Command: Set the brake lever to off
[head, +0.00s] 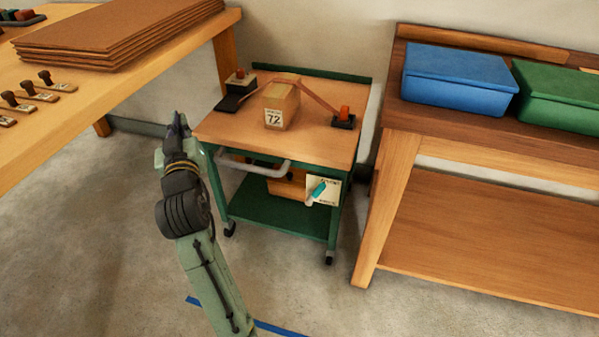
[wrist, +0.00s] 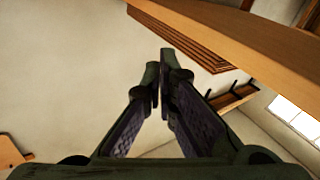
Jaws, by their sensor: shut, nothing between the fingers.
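The brake lever (head: 317,190) is a small teal handle on a white plate (head: 327,197) with dark lettering too small to read. The plate is on the front of a green-framed cart (head: 336,170), below its wooden top at the right. The lever is tilted, its teal end up and to the right. My gripper (head: 179,122) is up at the cart's left front corner in the head view, left of the lever and apart from it. In the wrist view, my gripper (wrist: 160,72) is shut with nothing in it; the lever is not in that view.
A grey handle bar (head: 254,166) juts from the cart's front. A box marked 72 (head: 281,106) stands on the cart under a strap. A workbench (head: 130,88) is at left, and a bench with blue (head: 457,80) and green (head: 565,98) bins at right. Floor in front is clear.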

